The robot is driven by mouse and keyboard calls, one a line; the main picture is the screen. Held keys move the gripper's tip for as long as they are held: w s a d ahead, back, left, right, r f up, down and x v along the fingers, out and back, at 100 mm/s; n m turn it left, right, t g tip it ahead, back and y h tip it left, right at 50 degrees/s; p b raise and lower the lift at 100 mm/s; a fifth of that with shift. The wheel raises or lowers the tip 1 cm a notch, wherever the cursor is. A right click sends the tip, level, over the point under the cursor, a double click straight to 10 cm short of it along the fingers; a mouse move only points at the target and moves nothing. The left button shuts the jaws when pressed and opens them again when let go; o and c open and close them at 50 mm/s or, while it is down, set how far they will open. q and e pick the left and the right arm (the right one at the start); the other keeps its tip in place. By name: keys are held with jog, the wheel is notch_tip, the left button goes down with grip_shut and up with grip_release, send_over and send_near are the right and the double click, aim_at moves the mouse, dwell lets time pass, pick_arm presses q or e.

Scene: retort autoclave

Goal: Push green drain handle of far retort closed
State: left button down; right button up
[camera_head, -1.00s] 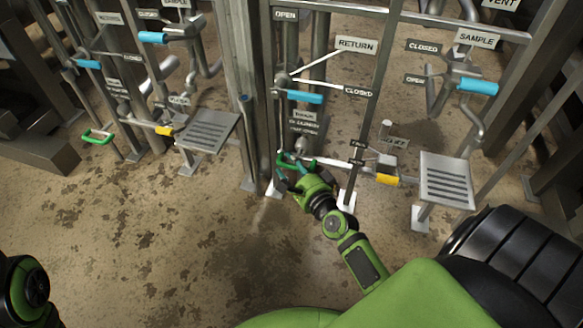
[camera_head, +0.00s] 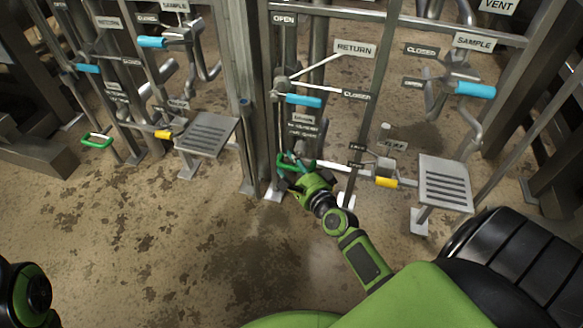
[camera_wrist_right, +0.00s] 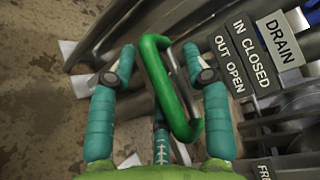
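A green drain handle (camera_head: 297,163), a U-shaped loop, sits low on the middle pipe frame under a small sign. In the right wrist view the same handle (camera_wrist_right: 170,88) lies between the teal fingers of my right gripper (camera_wrist_right: 160,65). The fingers are spread to either side of it; I cannot tell whether they touch it. The drain sign (camera_wrist_right: 280,40) beside it reads "in closed, out open". In the head view my right gripper (camera_head: 294,170) is at the handle and partly covers it. A second green handle (camera_head: 97,141) sticks out from the left pipe frame. My left gripper is out of view.
Blue handles (camera_head: 304,100) and a yellow handle (camera_head: 386,182) sit on the frames near the green one. Slotted metal steps (camera_head: 445,184) stand to the right and left (camera_head: 207,134). The stained floor (camera_head: 150,240) in front is clear.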

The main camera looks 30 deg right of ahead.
jog(key=s+r, duration=0.1)
jog(key=s, duration=1.1)
jog(key=shift+a+r, duration=0.35)
jog(key=shift+a, duration=0.1)
jog(key=shift+w, duration=0.1)
